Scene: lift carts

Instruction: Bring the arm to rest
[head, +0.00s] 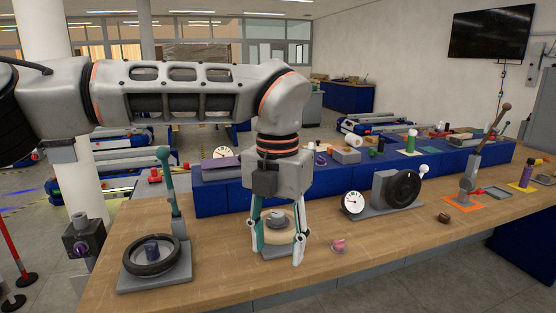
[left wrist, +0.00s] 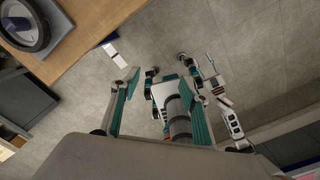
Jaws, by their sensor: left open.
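My left arm comes in from the left in the head view, its forearm held level and high across the bench. My left gripper (head: 277,252) hangs down from it with its fingers apart, over or in front of the wooden bench (head: 330,270). A pale round disc with a knob (head: 277,222) shows between the fingers; I see nothing gripped. In the left wrist view the left gripper (left wrist: 160,75) shows teal-sided fingers spread above grey floor.
A handwheel on a plate (head: 155,257) stands left of the gripper, beside a green-handled lever (head: 168,190). To the right are a pink knob (head: 339,246), a dial gauge (head: 352,203) and a black wheel (head: 403,188). The bench's corner (left wrist: 85,25) shows in the left wrist view.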

